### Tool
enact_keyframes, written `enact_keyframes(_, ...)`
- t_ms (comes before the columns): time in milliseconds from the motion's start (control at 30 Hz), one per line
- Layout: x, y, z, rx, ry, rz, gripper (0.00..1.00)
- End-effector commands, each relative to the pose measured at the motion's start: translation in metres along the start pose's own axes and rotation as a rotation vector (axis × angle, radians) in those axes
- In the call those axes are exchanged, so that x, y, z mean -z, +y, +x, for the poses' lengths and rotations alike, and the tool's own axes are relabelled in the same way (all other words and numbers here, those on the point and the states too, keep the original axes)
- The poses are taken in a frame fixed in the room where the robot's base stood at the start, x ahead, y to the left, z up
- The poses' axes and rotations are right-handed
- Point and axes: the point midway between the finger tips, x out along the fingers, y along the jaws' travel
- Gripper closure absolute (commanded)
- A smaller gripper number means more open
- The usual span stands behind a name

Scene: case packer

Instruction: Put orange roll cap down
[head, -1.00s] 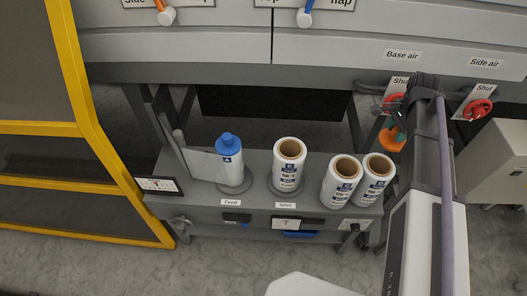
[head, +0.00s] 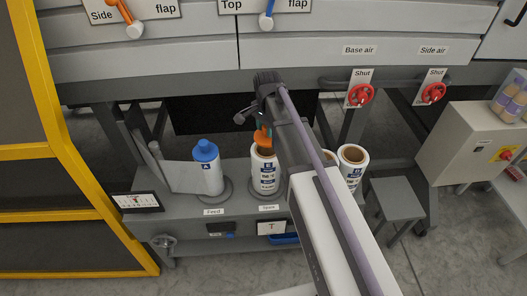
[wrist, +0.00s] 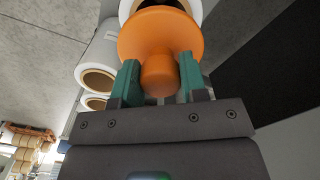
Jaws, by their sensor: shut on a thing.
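The orange roll cap (head: 263,138) is in my gripper (head: 261,124), just above the white roll (head: 264,178) at the "Spare" label. In the wrist view my gripper (wrist: 160,85) has its green fingers on both sides of the knob of the orange cap (wrist: 160,38). Behind the cap, part of the roll's white rim and dark core (wrist: 207,6) shows. I cannot tell whether cap and roll touch. The blue-capped roll (head: 206,172) stands at the "Feed" label, with film drawn off to its left.
Two uncapped rolls stand to the right, one clear (head: 352,165), the other mostly behind my arm; both show in the wrist view (wrist: 98,77). Red valves (head: 360,95) are at the upper right. A grey stool (head: 393,200) and a yellow guard frame (head: 55,120) flank the bench.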

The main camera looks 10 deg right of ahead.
Motion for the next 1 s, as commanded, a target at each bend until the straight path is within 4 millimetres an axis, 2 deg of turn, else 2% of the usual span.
enact_keyframes(33,0.0,0.0,0.022,0.0,0.0,0.0,0.88)
enact_keyframes(200,0.0,0.0,0.022,0.0,0.0,0.0,0.88)
enact_keyframes(400,0.0,0.0,0.06,0.0,0.0,0.0,0.88)
enact_keyframes(467,0.0,0.0,0.06,0.0,0.0,0.0,0.88)
enact_keyframes(500,0.0,0.0,0.057,0.0,0.0,0.0,0.93)
enact_keyframes(767,0.0,0.0,0.059,0.0,0.0,0.0,0.92)
enact_keyframes(800,0.0,0.0,0.058,0.0,0.0,0.0,0.58)
enact_keyframes(1000,0.0,0.0,0.058,0.0,0.0,0.0,0.39)
